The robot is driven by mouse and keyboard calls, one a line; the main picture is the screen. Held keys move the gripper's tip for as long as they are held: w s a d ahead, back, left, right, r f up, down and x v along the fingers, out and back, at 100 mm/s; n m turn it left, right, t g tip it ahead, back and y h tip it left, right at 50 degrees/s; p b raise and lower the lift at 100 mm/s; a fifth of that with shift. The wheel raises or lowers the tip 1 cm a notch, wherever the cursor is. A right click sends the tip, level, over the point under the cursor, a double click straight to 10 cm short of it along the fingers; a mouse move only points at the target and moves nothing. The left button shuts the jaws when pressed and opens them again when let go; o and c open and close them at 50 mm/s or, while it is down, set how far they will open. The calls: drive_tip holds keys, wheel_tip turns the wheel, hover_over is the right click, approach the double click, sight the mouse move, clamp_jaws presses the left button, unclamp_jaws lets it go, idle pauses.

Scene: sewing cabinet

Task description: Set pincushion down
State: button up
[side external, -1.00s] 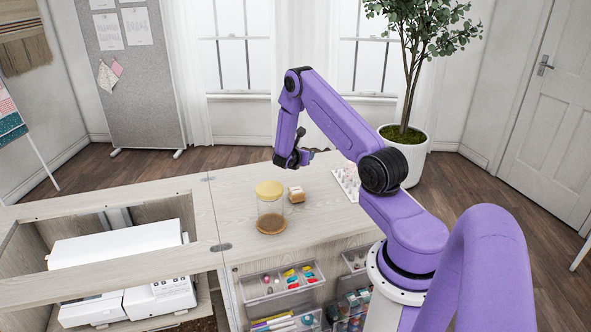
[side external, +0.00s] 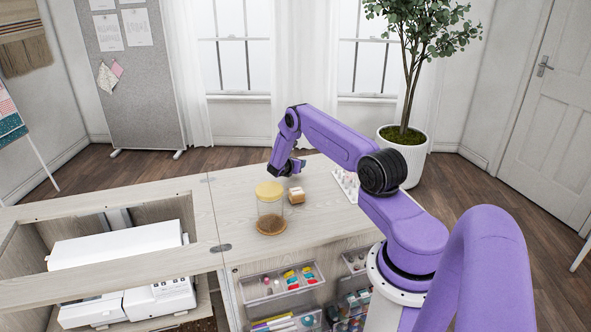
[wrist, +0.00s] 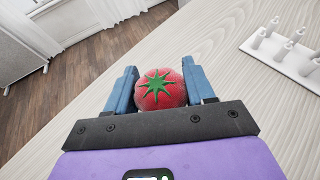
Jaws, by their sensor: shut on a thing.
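The pincushion (wrist: 160,90) is a red tomato shape with a green star-shaped top. It shows in the wrist view between the two blue fingers of my gripper (wrist: 161,84), which is shut on it. In the side external view my gripper (side external: 284,172) is low at the far part of the wooden cabinet top (side external: 240,194), behind the jar. The pincushion cannot be made out there, hidden by the gripper. Whether it touches the top, I cannot tell.
A white pegged rack (wrist: 290,46) lies to the right. An open well with a white sewing machine (side external: 118,250) is at left.

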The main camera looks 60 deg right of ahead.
drive_tip(key=shift+f, duration=1.4)
drive_tip(key=o, duration=1)
drive_tip(key=shift+f, duration=0.1)
drive_tip(key=shift+o, duration=0.2)
